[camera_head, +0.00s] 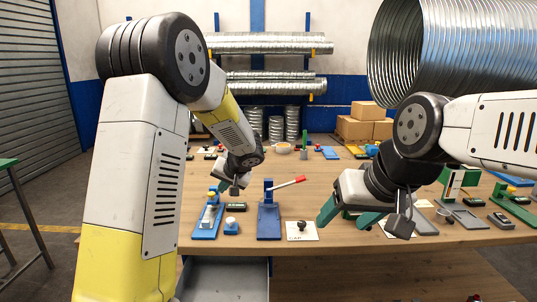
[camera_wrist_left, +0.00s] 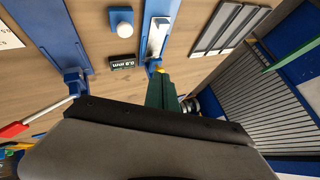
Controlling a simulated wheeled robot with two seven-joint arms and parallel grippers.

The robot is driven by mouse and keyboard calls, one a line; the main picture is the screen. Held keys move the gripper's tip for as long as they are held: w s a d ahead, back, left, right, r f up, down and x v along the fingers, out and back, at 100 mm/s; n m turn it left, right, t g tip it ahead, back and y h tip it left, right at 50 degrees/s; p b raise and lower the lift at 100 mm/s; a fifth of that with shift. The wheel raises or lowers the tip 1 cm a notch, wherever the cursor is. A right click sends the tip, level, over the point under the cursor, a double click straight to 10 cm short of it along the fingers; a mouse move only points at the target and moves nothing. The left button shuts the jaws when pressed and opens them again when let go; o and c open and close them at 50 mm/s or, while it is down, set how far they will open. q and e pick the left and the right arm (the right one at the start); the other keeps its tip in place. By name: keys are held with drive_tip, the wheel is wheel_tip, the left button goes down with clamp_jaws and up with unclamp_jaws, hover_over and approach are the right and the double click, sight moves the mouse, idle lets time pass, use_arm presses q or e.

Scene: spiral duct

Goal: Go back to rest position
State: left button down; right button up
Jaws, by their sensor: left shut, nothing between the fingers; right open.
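My left gripper (camera_head: 223,186) hangs over the left part of the wooden bench (camera_head: 335,186) in the head view. Its green fingers (camera_wrist_left: 160,88) are shut and empty in the left wrist view. The fingertips appear close to a yellow knob on a blue fixture (camera_head: 206,222); I cannot tell whether they touch. My right gripper (camera_head: 347,215) is open and empty, low over the middle-right front of the bench. Part of it is hidden behind its own wrist.
A blue lever stand (camera_head: 268,223) with a red handle, a white-topped blue button (camera_head: 231,226) and a white card (camera_head: 302,231) are near the grippers. A large spiral duct (camera_head: 455,50) is at upper right. Boxes (camera_head: 355,130) stand behind. A shutter (camera_head: 38,80) is at left.

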use_arm(q)
drive_tip(key=s+a+r+n+g+h, duration=0.15)
drive_tip(key=s+r, duration=0.25)
drive_tip(key=s, duration=0.5)
drive_tip(key=s+a+r+h, duration=0.25)
drive_tip(key=s+r, duration=0.25)
drive_tip(key=s, duration=0.4)
drive_tip(key=s+d+r+h, duration=0.1)
drive_tip(key=s+d, duration=0.1)
drive_tip(key=s, duration=0.5)
drive_tip(key=s+d+r+h, duration=0.1)
drive_tip(key=s+d+h, duration=0.1)
drive_tip(key=s, duration=0.6)
drive_tip(key=shift+s+d+r+m+t, duration=0.15)
drive_tip(key=shift+s+d+m+t, duration=0.1)
drive_tip(key=shift+d+m+t, duration=0.15)
